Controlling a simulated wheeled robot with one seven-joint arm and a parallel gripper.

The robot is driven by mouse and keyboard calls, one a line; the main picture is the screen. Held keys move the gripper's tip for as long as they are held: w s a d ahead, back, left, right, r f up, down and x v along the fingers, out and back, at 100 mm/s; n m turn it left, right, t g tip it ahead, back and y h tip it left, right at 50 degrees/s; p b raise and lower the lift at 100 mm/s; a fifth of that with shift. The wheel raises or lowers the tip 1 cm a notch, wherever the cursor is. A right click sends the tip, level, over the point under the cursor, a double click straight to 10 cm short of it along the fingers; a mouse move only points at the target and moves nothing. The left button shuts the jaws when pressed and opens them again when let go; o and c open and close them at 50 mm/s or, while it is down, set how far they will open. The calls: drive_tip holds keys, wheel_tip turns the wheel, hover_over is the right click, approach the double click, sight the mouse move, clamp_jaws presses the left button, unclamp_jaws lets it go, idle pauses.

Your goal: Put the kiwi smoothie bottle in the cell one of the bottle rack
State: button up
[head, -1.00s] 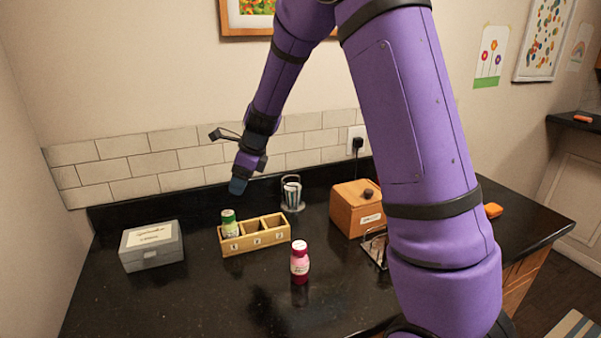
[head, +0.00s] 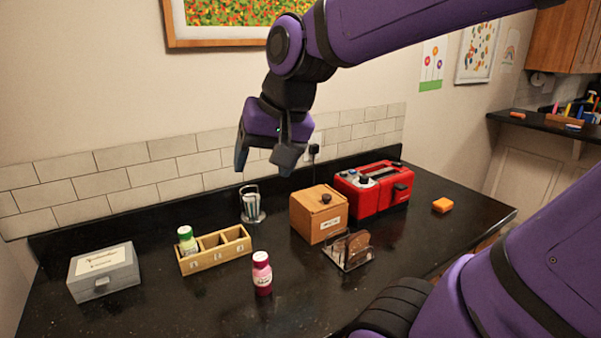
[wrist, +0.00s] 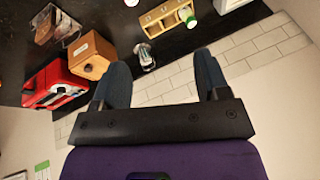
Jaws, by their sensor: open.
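The kiwi smoothie bottle, green with a pale cap (head: 187,240), stands upright in the left-most cell, marked 1, of the wooden bottle rack (head: 232,261). The other two cells look empty. In the wrist view the green bottle (wrist: 189,19) shows in an end cell of the rack (wrist: 151,27). My gripper (head: 262,160) is open and empty, raised in front of the tiled wall, above and to the right of the rack, well apart from it. Its two fingers also show in the wrist view (wrist: 163,85).
A pink-red bottle (head: 262,274) stands right of the rack's front. A grey box (head: 104,272) sits left.

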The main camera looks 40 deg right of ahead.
drive_tip(key=s+d+n+h, duration=0.1)
drive_tip(key=s+n, duration=0.3)
drive_tip(key=s, duration=0.3)
drive_tip(key=shift+d+f+n+t, duration=0.15)
drive_tip(key=shift+n+t, duration=0.15)
drive_tip(key=shift+n, duration=0.1)
idle(0.6)
